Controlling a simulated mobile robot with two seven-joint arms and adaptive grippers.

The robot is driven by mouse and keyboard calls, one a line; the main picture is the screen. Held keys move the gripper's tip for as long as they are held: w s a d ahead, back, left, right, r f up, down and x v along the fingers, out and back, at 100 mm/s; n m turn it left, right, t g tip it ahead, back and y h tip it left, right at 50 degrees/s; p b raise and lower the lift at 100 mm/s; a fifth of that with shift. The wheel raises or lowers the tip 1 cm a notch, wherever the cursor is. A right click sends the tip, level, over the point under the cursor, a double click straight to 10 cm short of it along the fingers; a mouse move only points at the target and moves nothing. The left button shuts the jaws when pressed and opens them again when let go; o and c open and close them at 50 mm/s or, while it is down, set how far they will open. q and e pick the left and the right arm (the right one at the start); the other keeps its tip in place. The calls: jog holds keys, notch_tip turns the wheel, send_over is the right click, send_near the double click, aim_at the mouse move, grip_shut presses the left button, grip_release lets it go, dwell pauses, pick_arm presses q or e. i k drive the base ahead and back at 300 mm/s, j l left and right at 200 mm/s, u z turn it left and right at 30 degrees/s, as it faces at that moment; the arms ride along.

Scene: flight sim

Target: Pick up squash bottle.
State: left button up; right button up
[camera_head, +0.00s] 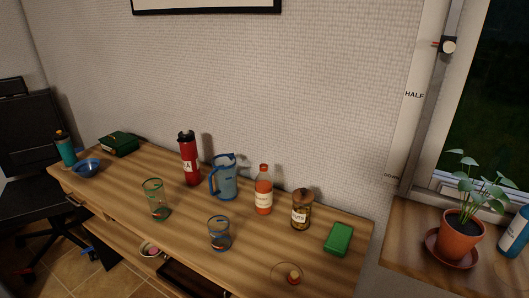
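An orange-red bottle with a pale label (263,196), which looks like the squash bottle, stands upright on the wooden table (180,240). It is between a blue jug (226,180) on its left and a jar labelled "NUTS" (301,212) on its right. Its front is unobstructed, and the wall is behind it. Neither of my grippers shows in the head view.
A red flask (188,162), two glasses (156,204) (219,236) and a green box (338,238) stand on the table. A blue bowl (87,168), a teal bottle (66,150) and a dark green case (119,144) are farther left. A potted plant (460,236) stands right.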

aim_at(263, 182)
jog(key=i+j+z, duration=0.25)
jog(key=j+z, duration=0.25)
jog(key=j, duration=0.15)
jog(key=i+j+z, duration=0.15)
jog(key=j+z, duration=0.15)
